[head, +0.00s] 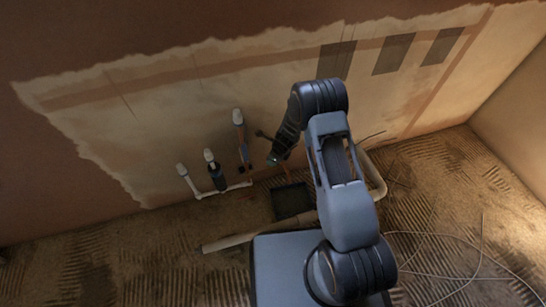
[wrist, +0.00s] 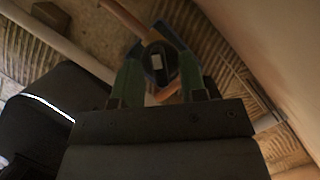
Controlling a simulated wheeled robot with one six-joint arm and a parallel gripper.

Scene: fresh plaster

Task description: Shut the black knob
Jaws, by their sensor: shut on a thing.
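The black knob (wrist: 168,72) shows in the wrist view as a dark rounded piece with a pale rectangular mark on its face. It sits between the two green fingers of my gripper (wrist: 160,76), which are closed on its sides. In the head view my gripper (head: 275,159) is in front of the plastered wall, at the end of my bent arm. There the knob cannot be made out clearly, and the knob's turn angle is hard to read. Blue and orange-brown parts show behind the knob in the wrist view.
White-capped pipe stubs (head: 209,156) stand along the wall left of my gripper. A dark square tray (head: 291,201) lies on the ridged floor below. A pale pipe (head: 230,242) lies in front, and a loose cable (head: 440,238) lies at right.

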